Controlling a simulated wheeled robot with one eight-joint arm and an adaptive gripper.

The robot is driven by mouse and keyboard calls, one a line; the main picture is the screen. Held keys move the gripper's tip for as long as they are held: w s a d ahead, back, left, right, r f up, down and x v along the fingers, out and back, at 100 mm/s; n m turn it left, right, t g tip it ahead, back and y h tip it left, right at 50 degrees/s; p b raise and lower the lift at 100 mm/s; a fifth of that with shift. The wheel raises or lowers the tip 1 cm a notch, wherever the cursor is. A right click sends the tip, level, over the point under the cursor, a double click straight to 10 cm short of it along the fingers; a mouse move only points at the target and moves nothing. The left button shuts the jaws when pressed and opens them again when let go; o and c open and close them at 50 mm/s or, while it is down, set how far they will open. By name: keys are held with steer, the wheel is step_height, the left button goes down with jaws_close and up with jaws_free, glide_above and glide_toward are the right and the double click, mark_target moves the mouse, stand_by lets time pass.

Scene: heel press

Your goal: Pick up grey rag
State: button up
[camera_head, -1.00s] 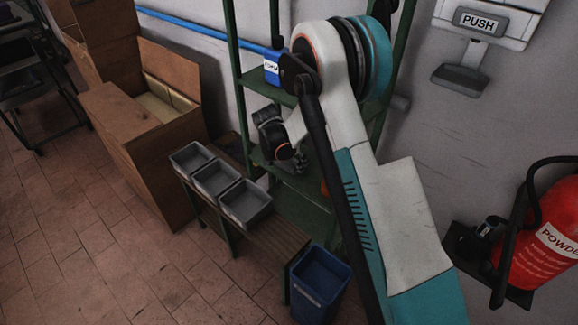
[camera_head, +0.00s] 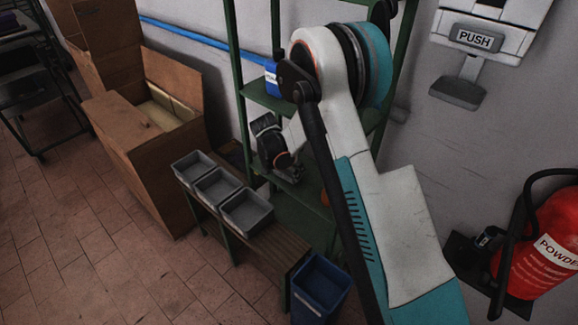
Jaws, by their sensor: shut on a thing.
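My gripper (camera_head: 289,174) is small and dark in the picture, at the green shelf rack, just above a lower shelf board. It points down and right, behind my white and teal arm. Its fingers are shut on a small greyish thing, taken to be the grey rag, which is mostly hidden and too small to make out. No other grey rag shows in view.
The green rack (camera_head: 232,60) has uprights around my gripper. Several grey trays (camera_head: 247,212) stand on a wooden bench at left. A blue bin (camera_head: 320,285) stands in front. A cardboard box (camera_head: 160,150) is at left, a red extinguisher (camera_head: 545,250) at right.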

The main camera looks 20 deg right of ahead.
steer(key=s+a+p, duration=0.3)
steer(key=s+a, duration=0.7)
steer(key=a, duration=0.3)
steer(key=shift+a, duration=0.15)
